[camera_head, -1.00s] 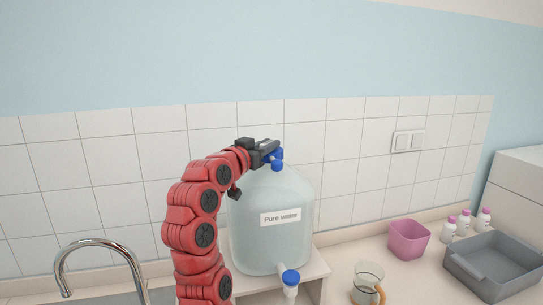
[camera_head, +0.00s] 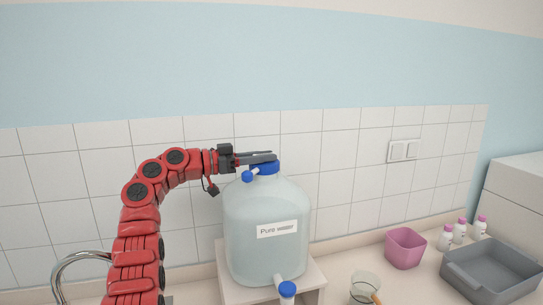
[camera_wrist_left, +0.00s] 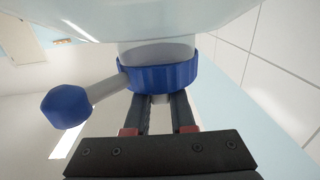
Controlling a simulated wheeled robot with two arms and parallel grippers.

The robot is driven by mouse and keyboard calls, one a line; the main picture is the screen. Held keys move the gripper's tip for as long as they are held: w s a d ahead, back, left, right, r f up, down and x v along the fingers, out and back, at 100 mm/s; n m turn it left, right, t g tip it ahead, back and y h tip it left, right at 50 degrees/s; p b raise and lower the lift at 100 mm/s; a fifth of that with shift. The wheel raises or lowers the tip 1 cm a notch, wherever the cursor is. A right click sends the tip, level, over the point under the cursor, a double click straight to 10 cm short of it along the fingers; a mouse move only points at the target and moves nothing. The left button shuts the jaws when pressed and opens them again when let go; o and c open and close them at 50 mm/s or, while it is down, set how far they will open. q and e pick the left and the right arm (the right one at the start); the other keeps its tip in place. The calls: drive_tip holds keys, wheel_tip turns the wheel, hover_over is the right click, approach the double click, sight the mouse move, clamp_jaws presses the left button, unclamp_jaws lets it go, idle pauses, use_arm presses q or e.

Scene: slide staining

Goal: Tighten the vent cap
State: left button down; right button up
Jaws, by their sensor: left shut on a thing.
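A large translucent carboy labelled "Pure water" (camera_head: 266,248) stands upright on a white stand. The ribbed blue vent cap (camera_head: 268,168) sits on its neck; it also shows in the left wrist view (camera_wrist_left: 165,76). A side spout with a small blue end piece (camera_head: 247,176) sticks out toward the front left; the end piece shows in the left wrist view (camera_wrist_left: 66,107). My left gripper (camera_head: 274,157), its fingers close together in the left wrist view (camera_wrist_left: 160,108), is shut at the top of the vent cap. The cap partly hides the fingertips. My right gripper is not in view.
A blue-topped tap (camera_head: 287,289) sticks out at the carboy's lower front. A glass beaker (camera_head: 365,287), a pink container (camera_head: 405,248), several pink-capped bottles (camera_head: 459,232) and a grey tray (camera_head: 492,268) stand to the right. A tiled wall (camera_head: 345,150) is close behind.

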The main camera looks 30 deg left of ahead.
use_arm(q)
drive_tip(key=shift+m+g+h, duration=0.4)
drive_tip(key=c, duration=0.8)
unclamp_jaws()
drive_tip(key=shift+w+d, duration=0.1)
drive_tip(key=shift+w, duration=0.05)
drive_tip(key=shift+o, duration=0.2)
drive_tip(key=b+v, duration=0.2)
drive_tip(key=v, duration=1.5)
drive_tip(key=shift+s, duration=0.2)
